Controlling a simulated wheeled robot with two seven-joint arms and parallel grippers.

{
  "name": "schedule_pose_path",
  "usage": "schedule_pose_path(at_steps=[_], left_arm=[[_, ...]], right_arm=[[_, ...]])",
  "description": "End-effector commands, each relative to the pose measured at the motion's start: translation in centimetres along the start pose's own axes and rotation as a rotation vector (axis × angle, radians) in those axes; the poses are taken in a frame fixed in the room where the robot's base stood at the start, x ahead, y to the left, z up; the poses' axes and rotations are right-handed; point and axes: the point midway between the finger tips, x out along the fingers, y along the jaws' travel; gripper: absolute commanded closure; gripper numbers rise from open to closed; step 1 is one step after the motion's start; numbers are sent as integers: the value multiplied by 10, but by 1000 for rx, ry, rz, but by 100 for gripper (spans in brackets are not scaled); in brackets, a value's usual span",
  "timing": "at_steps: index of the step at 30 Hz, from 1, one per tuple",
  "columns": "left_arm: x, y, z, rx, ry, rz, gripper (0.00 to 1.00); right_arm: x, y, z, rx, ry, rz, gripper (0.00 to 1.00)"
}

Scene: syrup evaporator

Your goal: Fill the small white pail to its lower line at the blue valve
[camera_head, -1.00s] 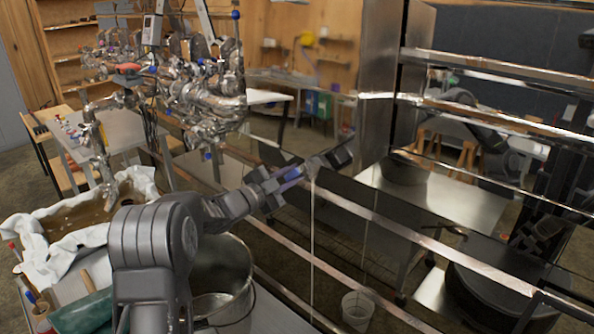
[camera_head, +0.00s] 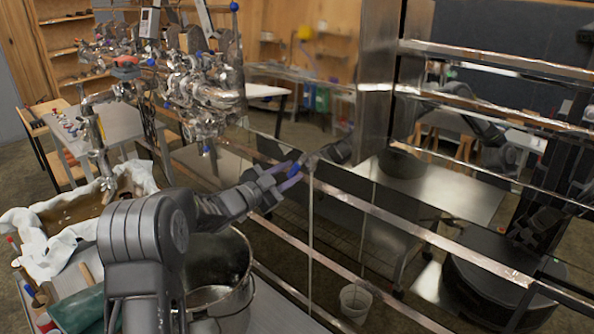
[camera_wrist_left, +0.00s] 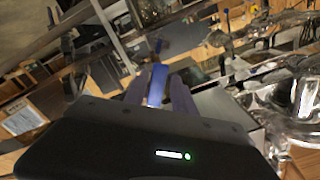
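The blue valve (camera_head: 294,171) is on the shiny evaporator side in the middle of the head view. My left gripper (camera_head: 287,177) is at it, with a finger on each side of the blue handle. The wrist view shows the blue handle (camera_wrist_left: 156,86) between the fingers; whether they press it is unclear. The small white pail (camera_head: 356,303) shows low, right of the stream, perhaps as a reflection in the shiny side. Its line and level are too small to read. My right gripper does not show directly.
A large metal pot (camera_head: 218,285) stands beside my left arm. A cloth-lined tub (camera_head: 75,215) and a green bottle-like thing (camera_head: 80,308) are at the left. Metal rails (camera_head: 400,225) cross the shiny side, which mirrors my body. Metal pipework (camera_head: 200,95) is behind.

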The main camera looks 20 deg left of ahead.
Motion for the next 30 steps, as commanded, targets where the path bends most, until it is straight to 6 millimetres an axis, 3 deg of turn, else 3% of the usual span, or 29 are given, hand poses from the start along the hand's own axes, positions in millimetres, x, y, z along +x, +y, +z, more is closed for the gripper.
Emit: schedule_pose_path(at_steps=[3,17,23,30], left_arm=[[1,0,-3,0,5,0,58],[3,-5,-6,80,10,0,58],[4,-22,-11,328,11,-1,58],[4,-46,-29,784,12,-2,58]], right_arm=[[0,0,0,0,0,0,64],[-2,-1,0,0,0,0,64],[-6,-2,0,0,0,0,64],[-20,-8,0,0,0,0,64]])
